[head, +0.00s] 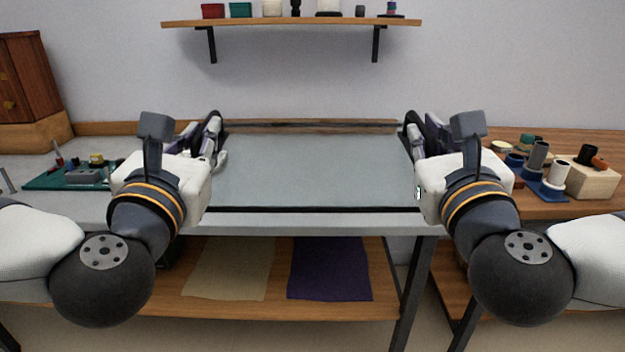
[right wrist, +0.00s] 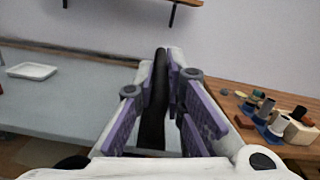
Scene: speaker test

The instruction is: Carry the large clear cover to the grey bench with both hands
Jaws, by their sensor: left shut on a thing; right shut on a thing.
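The large clear cover (head: 315,209) is see-through with a dark rim. It spans the space between my two grippers in the head view, and the bench shows through it. My left gripper (head: 214,128) is shut on its left side. My right gripper (head: 411,130) is shut on its right side. In the right wrist view the dark rim (right wrist: 154,110) runs between the fingers of my right gripper (right wrist: 170,78). The grey bench (head: 325,219) lies behind and below the cover in the picture. I cannot tell whether the cover touches the bench.
A green mat (head: 42,181) with small parts is at the bench's left. A wooden table (head: 530,206) at right holds cylinders on a blue base (head: 547,190) and a wooden block (head: 592,182). A white tray (right wrist: 32,71) lies on the bench. A wall shelf (head: 290,22) hangs above.

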